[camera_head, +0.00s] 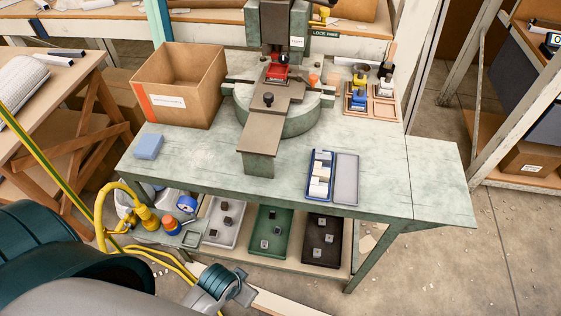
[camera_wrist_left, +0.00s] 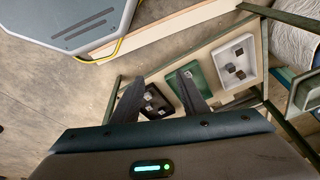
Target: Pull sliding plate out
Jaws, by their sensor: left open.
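The sliding plate (camera_head: 261,130) is a long brown plate on the green fly press (camera_head: 298,122) on the workbench. It runs from under the press head out past the round base, over a green support at the bench front. A dark knob (camera_head: 268,98) stands on it. A red piece (camera_head: 277,72) sits at its far end under the press. My left gripper (camera_head: 246,287) is open and empty, low in front of the bench and well apart from the plate. Its fingers (camera_wrist_left: 162,82) also show in the left wrist view, with lower-shelf trays behind them. My right gripper is not in view.
A cardboard box (camera_head: 190,85) and blue block (camera_head: 148,146) are left of the press. A tray of pale blocks (camera_head: 319,178) lies right of the plate. Yellow hoses (camera_head: 107,205) hang at the bench's left. Several trays (camera_head: 270,232) fill the lower shelf. The bench's right end is clear.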

